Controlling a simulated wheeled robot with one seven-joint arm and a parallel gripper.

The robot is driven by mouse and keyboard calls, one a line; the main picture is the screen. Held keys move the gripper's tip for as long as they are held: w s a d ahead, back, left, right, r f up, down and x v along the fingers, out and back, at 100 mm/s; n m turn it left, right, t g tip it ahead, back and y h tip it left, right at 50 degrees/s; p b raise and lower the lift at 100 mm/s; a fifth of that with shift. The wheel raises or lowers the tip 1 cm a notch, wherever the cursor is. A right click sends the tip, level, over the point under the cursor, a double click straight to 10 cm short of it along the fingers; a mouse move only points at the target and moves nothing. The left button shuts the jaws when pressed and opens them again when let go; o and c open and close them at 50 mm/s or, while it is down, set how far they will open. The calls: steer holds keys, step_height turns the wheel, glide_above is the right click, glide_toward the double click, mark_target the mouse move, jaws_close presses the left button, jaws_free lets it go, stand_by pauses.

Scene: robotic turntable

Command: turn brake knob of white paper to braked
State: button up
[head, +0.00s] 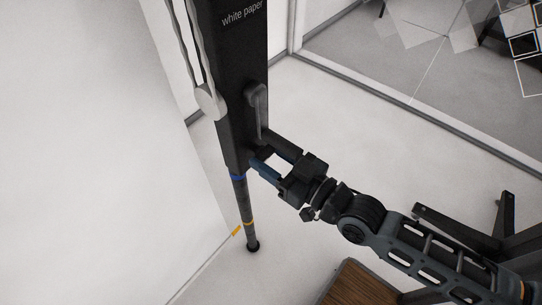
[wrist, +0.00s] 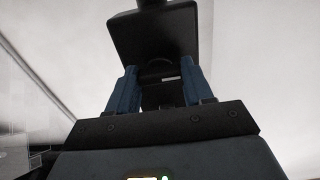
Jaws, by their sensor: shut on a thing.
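A dark upright column (head: 245,60) carries the label "white paper" (head: 242,12) near its top. My gripper (head: 260,156) is at the lower end of the column's box, coming in from the right. In the wrist view, my gripper's two blue fingers (wrist: 160,80) close on a dark rounded part at the box, which I take for the brake knob (wrist: 158,69). The fingers and the box hide most of it. Its turned position and any marks on it cannot be read. The head view does not show the knob clearly.
A grey lever (head: 256,105) hangs on the column's face just above my gripper. A thin pole (head: 243,203) with blue and yellow bands runs down to the floor. A large white sheet (head: 90,150) fills the left. A wooden-topped piece (head: 358,285) stands at the bottom.

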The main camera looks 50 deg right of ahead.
stand_by(0.3)
steer(key=o, duration=1)
steer(key=shift+o, duration=0.2)
steer(key=shift+s, duration=0.1)
steer(key=s+b, duration=0.1)
steer(key=s, duration=0.6)
steer(key=shift+s+b, duration=0.3)
steer(key=shift+s, duration=0.05)
steer(key=s+a+r+g, duration=0.1)
steer(key=s+a+r, duration=0.2)
steer(key=s, duration=0.4)
steer(key=s+a+r+g, duration=0.2)
steer(key=s+a+r, duration=0.1)
steer(key=s, duration=0.5)
steer(key=shift+a, duration=0.2)
